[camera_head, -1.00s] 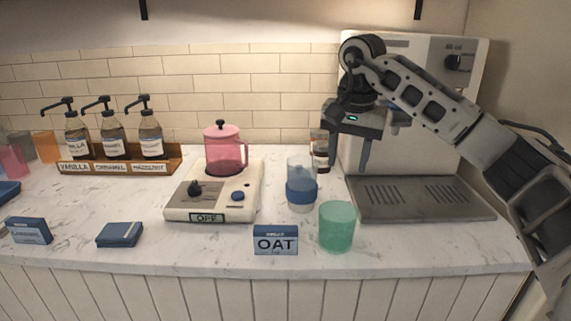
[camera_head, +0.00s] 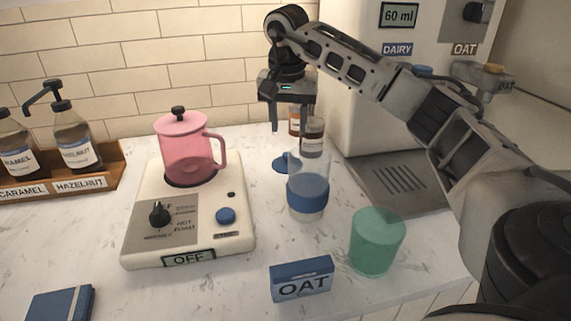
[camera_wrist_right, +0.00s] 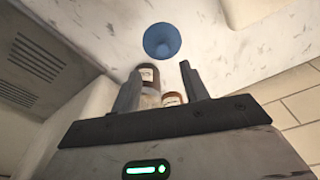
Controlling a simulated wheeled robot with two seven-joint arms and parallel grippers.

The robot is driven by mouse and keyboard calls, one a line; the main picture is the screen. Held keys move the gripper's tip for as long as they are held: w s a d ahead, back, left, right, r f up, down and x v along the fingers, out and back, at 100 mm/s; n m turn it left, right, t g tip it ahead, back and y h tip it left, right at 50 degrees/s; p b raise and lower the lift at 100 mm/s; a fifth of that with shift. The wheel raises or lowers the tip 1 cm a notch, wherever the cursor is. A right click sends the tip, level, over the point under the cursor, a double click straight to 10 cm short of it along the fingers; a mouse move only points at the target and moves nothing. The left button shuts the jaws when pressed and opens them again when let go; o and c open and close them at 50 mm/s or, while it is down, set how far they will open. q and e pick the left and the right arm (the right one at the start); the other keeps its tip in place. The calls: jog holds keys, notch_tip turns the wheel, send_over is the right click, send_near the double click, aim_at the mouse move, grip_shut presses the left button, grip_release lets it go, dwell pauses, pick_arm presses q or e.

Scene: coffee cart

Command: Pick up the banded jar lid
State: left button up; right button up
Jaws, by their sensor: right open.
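The banded jar (camera_head: 307,193), clear with a blue band, stands upright on the counter in the head view. A blue disc, which I take for its lid (camera_head: 281,164), lies flat on the counter behind and left of the jar, partly hidden by it. The lid also shows as a round blue disc in the right wrist view (camera_wrist_right: 162,41), beyond the fingertips. My right gripper (camera_head: 289,127) is open, fingers pointing down, above and behind the lid and apart from it. It also shows in the right wrist view (camera_wrist_right: 160,70), with nothing gripped. My left gripper is out of view.
Small labelled jars (camera_head: 312,138) stand close to the right gripper's fingers. The pink pot (camera_head: 187,150) on its heater (camera_head: 135,238) is to the left. A green cup (camera_head: 377,242) and OAT box (camera_head: 302,279) stand in front; the machine's drip tray (camera_head: 385,188) is right.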

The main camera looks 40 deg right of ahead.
jog(key=f, duration=0.5)
jog(key=w+f, duration=0.1)
jog(key=f, duration=0.2)
jog(key=shift+d+f, duration=0.1)
jog(key=shift+d, duration=0.15)
grip_shut()
